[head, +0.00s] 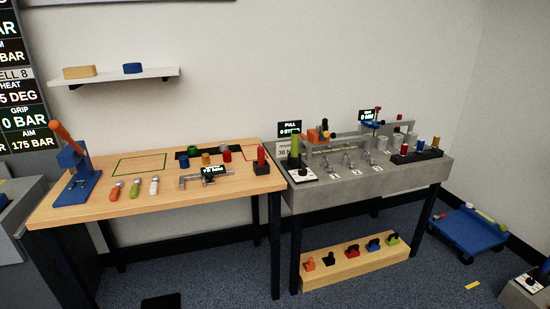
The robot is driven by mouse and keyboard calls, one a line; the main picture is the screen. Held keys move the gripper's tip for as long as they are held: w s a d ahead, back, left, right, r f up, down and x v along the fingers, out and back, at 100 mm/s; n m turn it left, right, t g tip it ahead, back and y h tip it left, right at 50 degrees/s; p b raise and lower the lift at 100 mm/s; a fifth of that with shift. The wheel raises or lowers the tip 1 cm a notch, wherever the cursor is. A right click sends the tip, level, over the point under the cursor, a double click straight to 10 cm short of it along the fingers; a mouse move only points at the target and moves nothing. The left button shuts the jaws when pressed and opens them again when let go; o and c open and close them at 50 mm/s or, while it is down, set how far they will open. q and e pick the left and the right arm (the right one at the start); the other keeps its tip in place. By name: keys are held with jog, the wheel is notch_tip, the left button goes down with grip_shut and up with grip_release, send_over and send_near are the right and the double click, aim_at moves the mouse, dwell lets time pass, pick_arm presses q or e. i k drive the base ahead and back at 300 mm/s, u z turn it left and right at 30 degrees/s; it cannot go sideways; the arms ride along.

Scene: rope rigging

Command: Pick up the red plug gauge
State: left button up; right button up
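A small tool with a red-orange handle (114,194) lies on the wooden table, at the left end of a row of three. It looks like the red plug gauge, but it is too small to be sure. A similar green-handled tool (134,191) and a white one (153,187) lie to its right, apart from it. A taller red cylinder (261,155) stands upright in a black block (262,169) at the table's right end. Neither of my grippers shows in the head view.
A blue press with an orange lever (77,172) stands left of the row. A grey caliper-like frame with a display (197,182) and several coloured cylinders lie to the right. The grey bench (380,181) adjoins on the right. The table's front strip (150,211) is clear.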

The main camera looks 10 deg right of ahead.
aim_at(260, 150)
jog(key=z, duration=0.4)
jog(key=i, duration=1.35)
jog(key=u, duration=0.2)
